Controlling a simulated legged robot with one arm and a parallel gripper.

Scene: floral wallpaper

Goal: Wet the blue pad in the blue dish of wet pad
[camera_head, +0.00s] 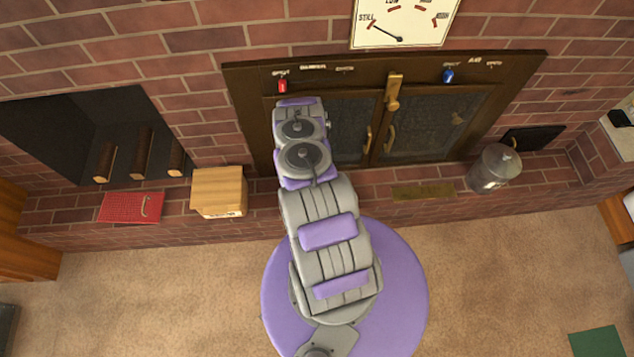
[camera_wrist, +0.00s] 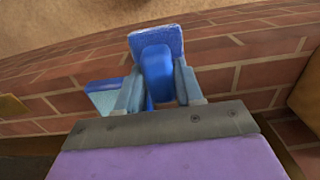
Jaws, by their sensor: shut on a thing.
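In the wrist view, my gripper (camera_wrist: 158,82) is shut on the blue pad (camera_wrist: 156,40). Its two grey fingers hold the pad's darker blue grip from both sides. The pad's broad, lighter blue part sticks out beyond the fingertips. A blue dish with a pale blue, speckled inside (camera_wrist: 103,94) shows behind the left finger, which hides part of it. I cannot tell whether the pad touches the dish. In the head view, my arm hides the pad, the dish and my fingers.
A brown-framed double door with brass handles (camera_head: 390,135) stands behind my arm. A wooden box (camera_head: 219,192) and red mat (camera_head: 131,207) lie left on the brick ledge. A metal canister (camera_head: 494,168) stands right. A gauge (camera_head: 405,24) hangs above. The carpet in front is mostly clear.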

